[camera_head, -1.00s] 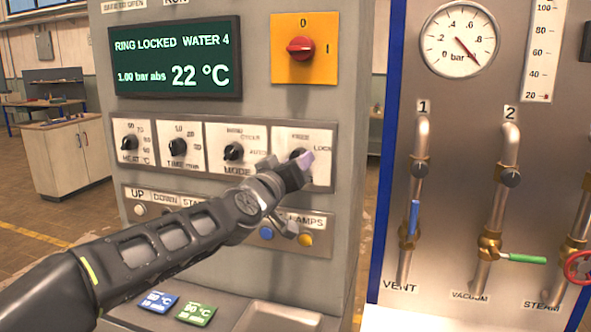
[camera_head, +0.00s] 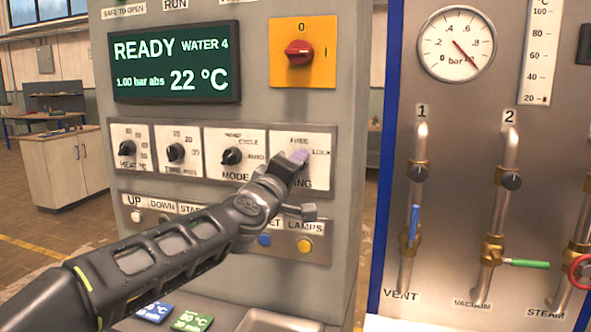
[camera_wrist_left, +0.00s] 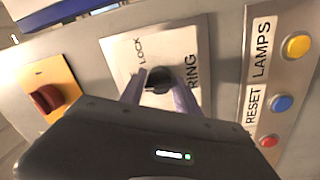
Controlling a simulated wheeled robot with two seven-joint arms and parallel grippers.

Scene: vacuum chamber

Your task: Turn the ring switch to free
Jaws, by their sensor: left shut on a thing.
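The ring switch (camera_wrist_left: 158,80) is a black knob on a white plate marked FREE and LOCK, at the right end of the knob row. In the left wrist view, the two fingers of my left gripper (camera_wrist_left: 159,90) are closed on the knob, one on each side. In the head view my left gripper (camera_head: 298,158) covers the knob, so its pointer is hidden there. The display (camera_head: 175,62) reads READY, WATER 4, 1.00 bar abs and 22 °C. My right gripper is not in view.
The mode knob (camera_head: 232,156) is just left of my gripper. Below are push buttons, including a blue one (camera_head: 264,240) and a yellow one (camera_head: 304,244). A red switch on a yellow plate (camera_head: 303,70) is above. The valve panel (camera_head: 450,120) stands at right.

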